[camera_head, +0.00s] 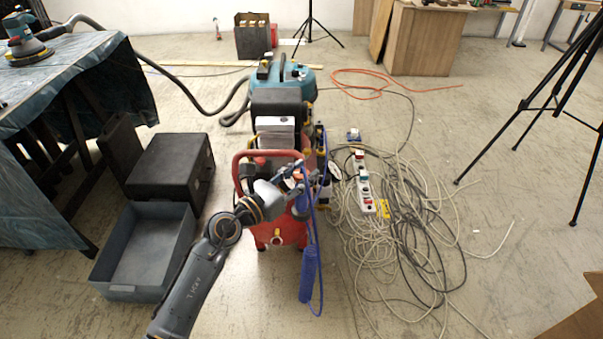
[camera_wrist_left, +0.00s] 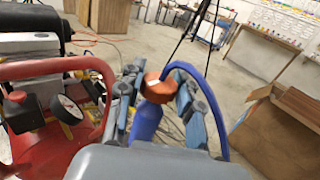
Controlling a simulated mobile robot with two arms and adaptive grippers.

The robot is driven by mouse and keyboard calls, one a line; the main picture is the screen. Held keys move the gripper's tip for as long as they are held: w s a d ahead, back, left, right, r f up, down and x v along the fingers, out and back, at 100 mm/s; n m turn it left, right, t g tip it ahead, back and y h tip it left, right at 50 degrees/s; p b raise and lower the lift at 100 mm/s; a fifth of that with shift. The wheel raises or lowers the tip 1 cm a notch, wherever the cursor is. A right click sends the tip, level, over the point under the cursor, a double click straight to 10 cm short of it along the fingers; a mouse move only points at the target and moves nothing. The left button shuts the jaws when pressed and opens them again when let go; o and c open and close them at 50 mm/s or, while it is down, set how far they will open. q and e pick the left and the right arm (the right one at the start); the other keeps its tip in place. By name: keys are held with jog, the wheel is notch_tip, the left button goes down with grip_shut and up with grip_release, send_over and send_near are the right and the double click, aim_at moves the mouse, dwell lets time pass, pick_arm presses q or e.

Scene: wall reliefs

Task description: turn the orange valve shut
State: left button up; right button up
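The orange valve (camera_wrist_left: 160,90) is a round knob above a blue cylinder in the left wrist view. It also shows as a small orange spot (camera_head: 298,176) at the red compressor's right side in the head view. My left gripper (camera_wrist_left: 158,94) has one finger on each side of the knob, with no clear gap, and seems shut on it. In the head view the gripper (camera_head: 288,181) reaches the compressor from the front, and its fingers partly hide the valve. My right gripper is in neither view.
The red compressor (camera_head: 290,233) has a tube handle and a gauge (camera_wrist_left: 67,109). A coiled blue hose (camera_head: 308,275) hangs at its right. Tangled cables (camera_head: 400,220) cover the floor to the right. A grey tray (camera_head: 140,250) and black case (camera_head: 170,165) stand left.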

pick_arm(q)
jog(key=o, duration=0.3)
jog(key=v, duration=1.2)
jog(key=shift+d, duration=0.1)
